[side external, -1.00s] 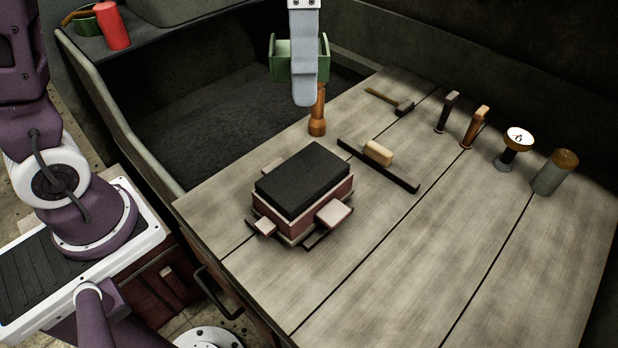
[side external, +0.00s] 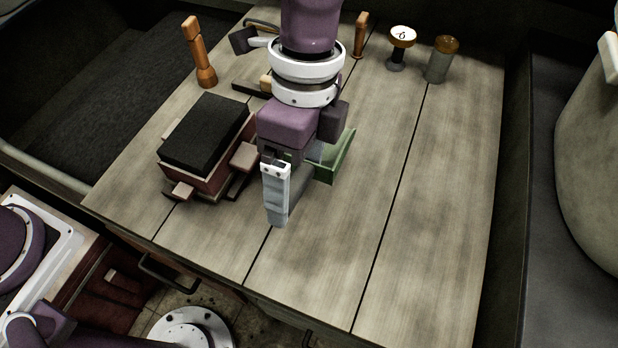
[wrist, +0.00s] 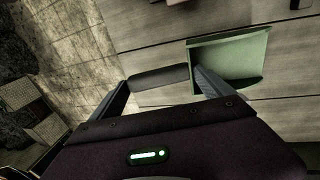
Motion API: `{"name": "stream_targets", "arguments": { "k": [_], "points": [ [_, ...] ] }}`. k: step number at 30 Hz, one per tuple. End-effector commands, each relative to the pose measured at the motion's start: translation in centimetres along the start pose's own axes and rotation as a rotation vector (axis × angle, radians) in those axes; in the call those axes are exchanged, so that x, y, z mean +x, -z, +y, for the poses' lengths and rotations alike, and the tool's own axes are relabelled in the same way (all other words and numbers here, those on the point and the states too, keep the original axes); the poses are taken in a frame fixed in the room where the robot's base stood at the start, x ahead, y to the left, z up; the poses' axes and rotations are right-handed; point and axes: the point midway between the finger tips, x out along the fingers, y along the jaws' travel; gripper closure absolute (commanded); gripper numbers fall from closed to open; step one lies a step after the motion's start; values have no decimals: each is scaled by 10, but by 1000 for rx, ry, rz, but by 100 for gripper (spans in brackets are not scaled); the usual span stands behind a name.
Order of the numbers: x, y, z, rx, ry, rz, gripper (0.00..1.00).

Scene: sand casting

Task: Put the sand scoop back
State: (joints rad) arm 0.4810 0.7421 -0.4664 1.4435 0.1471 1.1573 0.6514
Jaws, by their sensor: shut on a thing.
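The sand scoop is a green, open box-like pan with a dark handle. In the side external view the scoop (side external: 337,158) is over the planks right of the mould box; how far above them I cannot tell. In the wrist view the scoop's pan (wrist: 245,58) lies beyond the right finger, and its dark handle (wrist: 158,76) spans between the fingers. My gripper (side external: 298,183) is shut on this handle, with the arm above hiding part of the scoop. The gripper's fingers also show in the wrist view (wrist: 160,84).
The mould box (side external: 207,132), topped with dark sand, stands left of my gripper. The front right planks are clear. A sand bin (side external: 110,85) lies at left.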

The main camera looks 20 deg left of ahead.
Motion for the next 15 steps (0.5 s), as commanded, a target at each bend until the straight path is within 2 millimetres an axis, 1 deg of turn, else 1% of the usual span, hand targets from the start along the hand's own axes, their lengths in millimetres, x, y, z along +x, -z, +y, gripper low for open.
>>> {"name": "stream_targets", "arguments": {
  "k": [1,4,6,9,12,15],
  "points": [
    [11,-1,-2,-1,-3,-1,73],
    [25,-1,-6,-2,-1,1,73],
    [40,-2,-9,-2,-3,-1,73],
    [56,-1,-13,-4,-1,1,73],
    [62,-1,-14,-4,0,1,73],
    [62,-1,-15,-4,1,2,73]
  ]
}}
